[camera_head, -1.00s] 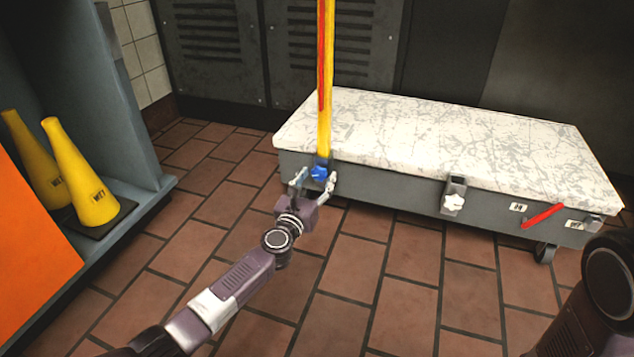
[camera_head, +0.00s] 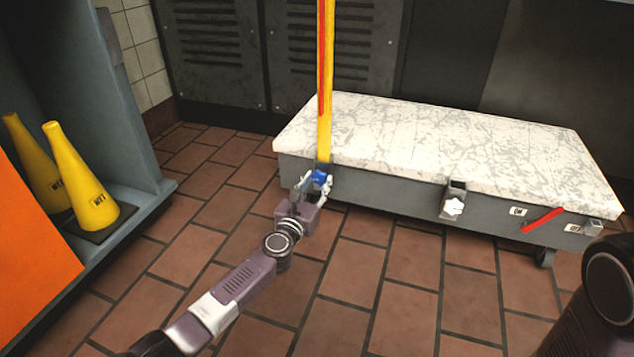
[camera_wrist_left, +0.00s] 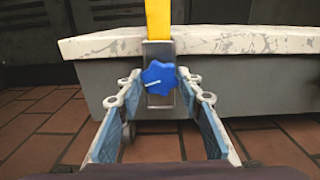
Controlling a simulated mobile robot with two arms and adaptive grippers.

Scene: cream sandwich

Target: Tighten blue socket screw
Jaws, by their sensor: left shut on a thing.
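The blue socket screw (camera_head: 318,177) is a lobed knob on the grey socket at the left front of the low cart. In the left wrist view the blue screw (camera_wrist_left: 159,78) faces me, with a pale line pointing left on it. My left gripper (camera_head: 317,182) is shut on the screw, one finger on each side, and both fingers also show in the left wrist view (camera_wrist_left: 159,86). A yellow pole with a red stripe (camera_head: 325,100) stands upright in that socket. My right gripper is out of view.
The cart's scratched white top (camera_head: 450,145) is bare. A second socket with a white knob (camera_head: 453,207) and a red handle (camera_head: 543,219) are on its front. Yellow wet-floor cones (camera_head: 80,180) stand in a shelf at left. The tiled floor in front is clear.

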